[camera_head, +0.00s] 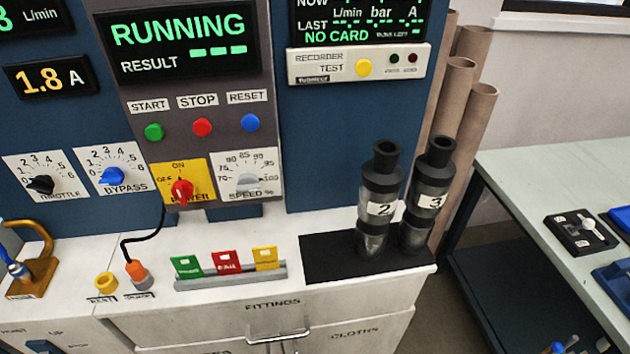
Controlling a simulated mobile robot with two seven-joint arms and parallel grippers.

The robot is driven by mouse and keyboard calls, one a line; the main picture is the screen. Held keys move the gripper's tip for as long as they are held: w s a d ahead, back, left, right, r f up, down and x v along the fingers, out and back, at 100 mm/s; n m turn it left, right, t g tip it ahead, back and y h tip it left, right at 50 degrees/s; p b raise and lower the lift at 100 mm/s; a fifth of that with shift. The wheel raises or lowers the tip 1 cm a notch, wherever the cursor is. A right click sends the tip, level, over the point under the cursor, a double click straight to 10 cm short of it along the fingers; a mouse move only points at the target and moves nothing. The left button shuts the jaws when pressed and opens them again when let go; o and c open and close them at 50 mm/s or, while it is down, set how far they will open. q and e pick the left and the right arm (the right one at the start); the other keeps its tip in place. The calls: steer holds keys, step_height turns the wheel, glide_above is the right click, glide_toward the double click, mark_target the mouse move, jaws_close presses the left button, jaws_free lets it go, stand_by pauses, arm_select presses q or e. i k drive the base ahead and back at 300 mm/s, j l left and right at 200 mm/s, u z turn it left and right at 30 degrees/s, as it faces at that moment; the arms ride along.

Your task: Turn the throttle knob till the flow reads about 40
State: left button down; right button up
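The throttle knob (41,185) is a small black knob on a white dial plate numbered up to 6, low at the left of the blue panel. Its exact pointer setting is too small to read surely. A green flow display (30,15) in L/min is cut off by the top left corner; only a last digit that looks like 8 shows. The screen (180,42) reads RUNNING, with dashes after RESULT. Neither of my grippers can be made out, and nothing is seen touching the throttle knob.
The blue bypass knob (112,175), red power knob (182,191) and speed knob (249,182) sit right of the throttle. A brass stand (38,262) is below it. Two dark tubes (381,195) (428,198) stand on a black mat (320,262). A green table (540,180) is at right.

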mark_target(42, 184)
steer(key=u, duration=1.55)
